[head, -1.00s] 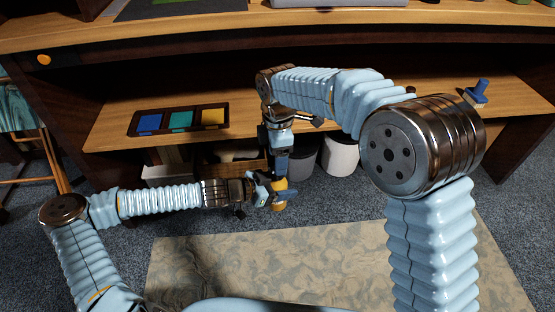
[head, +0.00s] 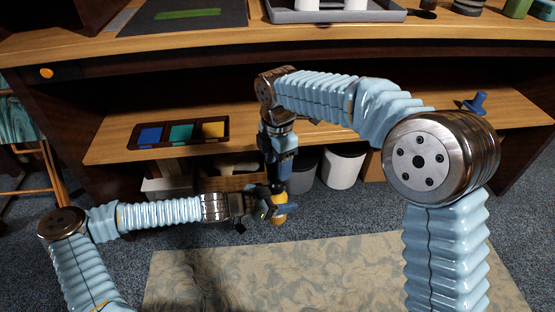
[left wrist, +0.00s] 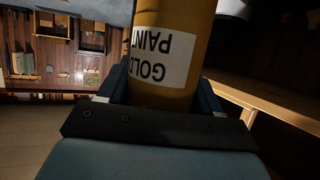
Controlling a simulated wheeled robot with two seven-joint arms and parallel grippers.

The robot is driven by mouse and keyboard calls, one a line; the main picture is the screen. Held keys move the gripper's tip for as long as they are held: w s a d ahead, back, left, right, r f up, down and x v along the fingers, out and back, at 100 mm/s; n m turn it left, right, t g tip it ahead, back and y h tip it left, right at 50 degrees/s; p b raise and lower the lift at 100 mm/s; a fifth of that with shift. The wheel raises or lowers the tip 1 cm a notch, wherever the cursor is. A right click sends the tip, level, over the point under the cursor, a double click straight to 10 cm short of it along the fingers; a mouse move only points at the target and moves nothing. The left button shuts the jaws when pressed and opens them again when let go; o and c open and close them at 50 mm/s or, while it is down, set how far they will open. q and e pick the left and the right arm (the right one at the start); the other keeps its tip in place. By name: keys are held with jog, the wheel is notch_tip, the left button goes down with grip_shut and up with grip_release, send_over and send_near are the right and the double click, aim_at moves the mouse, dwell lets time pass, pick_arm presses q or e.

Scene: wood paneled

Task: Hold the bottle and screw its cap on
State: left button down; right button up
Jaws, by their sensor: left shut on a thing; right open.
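A gold-yellow paint bottle (head: 279,213) is held in front of the desk, above the floor. In the left wrist view the bottle (left wrist: 165,92) carries a white label reading GOLD PAINT upside down. My left gripper (head: 268,209) comes in from the left and is shut around the bottle's body. My right gripper (head: 278,187) points down from above, directly over the bottle's top, and is open. The bottle's top and cap are hidden behind the gripper parts, so I cannot tell whether the cap touches the bottle.
A wooden desk shelf (head: 350,131) runs behind the arms, with a tray of blue, green and yellow compartments (head: 180,145) and a blue-handled stamp-like object (head: 476,102). A white bin (head: 342,167) and a dark bin stand below. A patterned rug (head: 340,265) lies in front.

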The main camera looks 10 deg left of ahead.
aim_at(277, 182)
jog(key=shift+f, duration=3.6)
grip_shut()
jog(key=m, duration=0.3)
jog(key=shift+o, duration=0.3)
grip_release()
jog(key=shift+r, duration=2.25)
jog(key=shift+c, duration=0.3)
